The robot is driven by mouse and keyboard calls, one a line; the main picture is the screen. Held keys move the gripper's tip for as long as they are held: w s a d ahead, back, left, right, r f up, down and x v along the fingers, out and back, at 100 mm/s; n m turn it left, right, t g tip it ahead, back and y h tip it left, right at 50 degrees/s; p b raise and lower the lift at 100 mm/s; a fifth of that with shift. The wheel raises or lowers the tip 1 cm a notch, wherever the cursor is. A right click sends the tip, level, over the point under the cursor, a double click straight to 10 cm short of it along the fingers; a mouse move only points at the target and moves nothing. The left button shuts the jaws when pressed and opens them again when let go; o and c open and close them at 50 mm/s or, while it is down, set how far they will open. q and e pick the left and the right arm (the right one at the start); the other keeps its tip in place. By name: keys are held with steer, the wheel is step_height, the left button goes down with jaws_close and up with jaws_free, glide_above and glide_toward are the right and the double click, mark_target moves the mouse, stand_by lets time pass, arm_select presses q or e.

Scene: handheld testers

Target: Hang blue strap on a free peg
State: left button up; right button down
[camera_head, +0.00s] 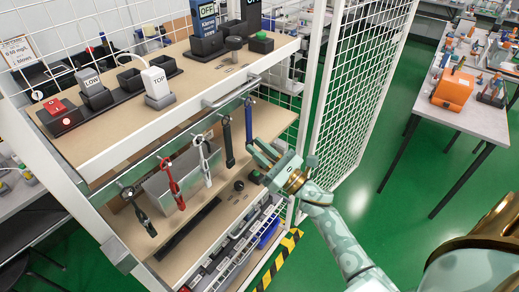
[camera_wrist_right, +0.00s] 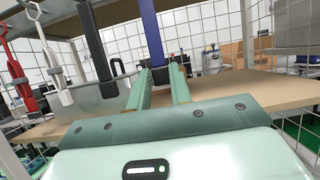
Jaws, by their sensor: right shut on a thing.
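The blue strap (camera_head: 248,120) hangs upright at the right end of the metal rail (camera_head: 129,187) under the upper shelf. In the right wrist view the strap (camera_wrist_right: 152,35) runs down between my fingers. My right gripper (camera_head: 257,158) is shut on its lower part; it also shows in the right wrist view (camera_wrist_right: 162,80). Whether the strap's top is on a peg I cannot tell. Free pegs are too small to make out. My left gripper is out of view.
The upper shelf (camera_head: 130,128) carries bins, labelled boxes and a red switch (camera_head: 55,106). A grey metal holder (camera_head: 160,188) stands on the lower shelf behind the straps. A white mesh panel (camera_head: 350,90) stands right of the rack.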

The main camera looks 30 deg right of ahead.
steer(key=c, duration=1.2)
jaws_free()
steer(key=b+v, duration=0.3)
steer(key=v, duration=1.3)
steer(key=shift+s+d+f, duration=0.1)
steer(key=shift+d, duration=0.05)
